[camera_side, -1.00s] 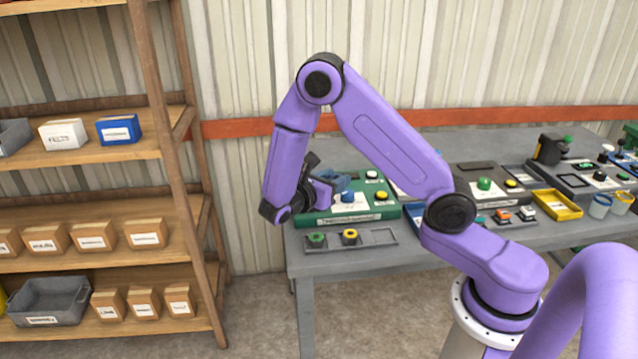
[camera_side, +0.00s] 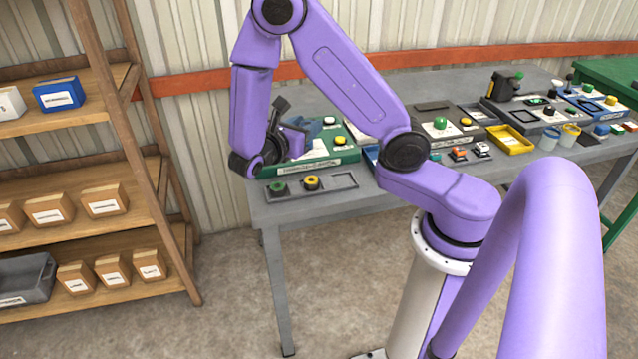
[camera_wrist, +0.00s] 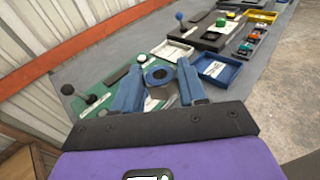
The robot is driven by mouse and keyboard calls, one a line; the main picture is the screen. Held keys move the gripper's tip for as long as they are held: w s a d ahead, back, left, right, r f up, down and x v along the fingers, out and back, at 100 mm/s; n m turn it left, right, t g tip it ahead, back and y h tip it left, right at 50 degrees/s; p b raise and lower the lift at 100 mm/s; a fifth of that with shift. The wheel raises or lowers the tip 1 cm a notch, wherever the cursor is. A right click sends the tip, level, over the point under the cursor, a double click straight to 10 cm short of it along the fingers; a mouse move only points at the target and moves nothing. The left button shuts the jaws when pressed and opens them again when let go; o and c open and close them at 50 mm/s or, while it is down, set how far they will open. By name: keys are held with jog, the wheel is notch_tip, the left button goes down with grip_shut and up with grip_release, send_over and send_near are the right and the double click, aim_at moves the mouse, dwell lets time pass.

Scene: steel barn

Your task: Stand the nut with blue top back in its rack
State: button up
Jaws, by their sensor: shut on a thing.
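My gripper (camera_wrist: 160,72) has blue fingers shut on a blue-topped nut (camera_wrist: 157,76), a ring with a dark hole, seen between the fingertips in the wrist view. In the side view my gripper (camera_side: 318,127) is over the green control panel, and the nut cannot be made out there. The grey rack (camera_side: 346,181) lies at the table's front left edge, in front of the panel. A green-topped nut (camera_side: 278,187) and a yellow-topped nut (camera_side: 312,182) stand in its left and middle places. Its right part is empty. The rack is not seen in the wrist view.
The green panel (camera_wrist: 92,106) with knobs and buttons lies below my gripper. A yellow tray (camera_side: 511,139), a blue tray (camera_wrist: 218,70) and more panels stand farther right on the grey table (camera_side: 300,211). A wooden shelf (camera_side: 160,205) stands to the left.

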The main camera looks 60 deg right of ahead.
dwell(0.3)
jog(key=shift+w+a+f+n+t, duration=0.1)
jog(key=shift+w+a+n+t, duration=0.1)
jog(key=shift+w+n+t, duration=0.15)
jog(key=w+a+f+n+t+y, duration=0.3)
jog(key=a+n+t, duration=0.3)
jog(key=t, duration=0.3)
jog(key=shift+w+a+f+n, duration=0.35)
jog(key=shift+w+a+f, duration=0.3)
jog(key=shift+w+f, duration=0.15)
jog(key=s+d+r+m+g+h, duration=0.1)
jog(key=d+m+g, duration=0.1)
jog(key=g, duration=0.1)
jog(key=s+d+r+m+g+h, duration=0.1)
jog(key=s+d+r+m+g, duration=0.1)
jog(key=d+m+g, duration=0.1)
jog(key=s+d+r+m+g+h, duration=0.1)
jog(key=s+d+r+m+g, duration=0.1)
jog(key=g, duration=0.1)
jog(key=shift+s+d+g, duration=0.2)
jog(key=shift+d+g, duration=0.15)
jog(key=shift+f, duration=0.1)
